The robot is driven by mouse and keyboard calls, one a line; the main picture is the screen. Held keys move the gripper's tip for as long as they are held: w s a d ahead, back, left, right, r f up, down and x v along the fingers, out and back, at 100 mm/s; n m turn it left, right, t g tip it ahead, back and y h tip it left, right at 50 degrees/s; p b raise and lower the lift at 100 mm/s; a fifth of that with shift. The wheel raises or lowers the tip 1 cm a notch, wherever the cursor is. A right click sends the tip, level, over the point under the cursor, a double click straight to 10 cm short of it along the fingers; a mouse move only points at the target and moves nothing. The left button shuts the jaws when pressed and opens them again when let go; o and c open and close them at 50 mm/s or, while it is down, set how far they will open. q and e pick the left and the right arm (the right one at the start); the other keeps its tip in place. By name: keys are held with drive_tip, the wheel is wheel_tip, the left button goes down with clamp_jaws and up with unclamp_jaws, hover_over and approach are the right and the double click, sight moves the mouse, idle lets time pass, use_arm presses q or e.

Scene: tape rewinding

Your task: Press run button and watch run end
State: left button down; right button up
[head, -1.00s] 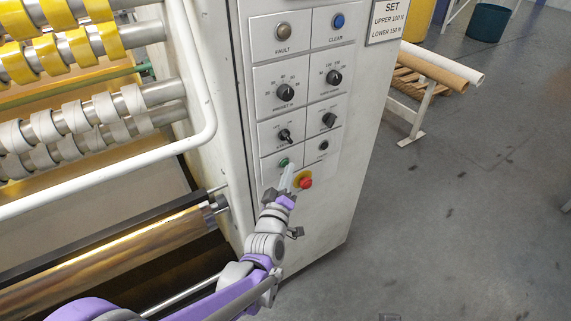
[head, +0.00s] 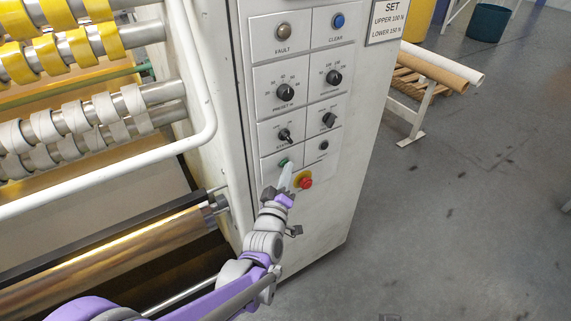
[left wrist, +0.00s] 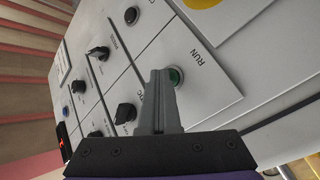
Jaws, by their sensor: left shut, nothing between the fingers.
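The green run button (head: 284,162) sits low on the control panel (head: 268,175) of the machine. In the left wrist view the button (left wrist: 176,76) shows beside the label RUN, just right of my fingertips. My left gripper (head: 287,171) is shut and empty, its tips pointing at the button. In the left wrist view its fingers (left wrist: 160,78) are closed together and partly overlap the button's left side. I cannot tell whether the tips touch it. My right gripper is not in view.
A red emergency stop (head: 305,183) on a yellow ring sits right beside my left fingers. Dark knobs (head: 285,92), a fault lamp (head: 283,32) and a blue clear button (head: 338,21) lie above. A white guard rail (head: 120,163) and rollers are at the left. The floor at right is open.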

use_arm(q)
drive_tip(key=shift+s+d, duration=0.45)
drive_tip(key=shift+s, duration=0.15)
drive_tip(key=shift+s+d, duration=0.75)
drive_tip(key=shift+s, duration=0.3)
drive_tip(key=shift+s+d, duration=0.75)
drive_tip(key=shift+s, duration=0.25)
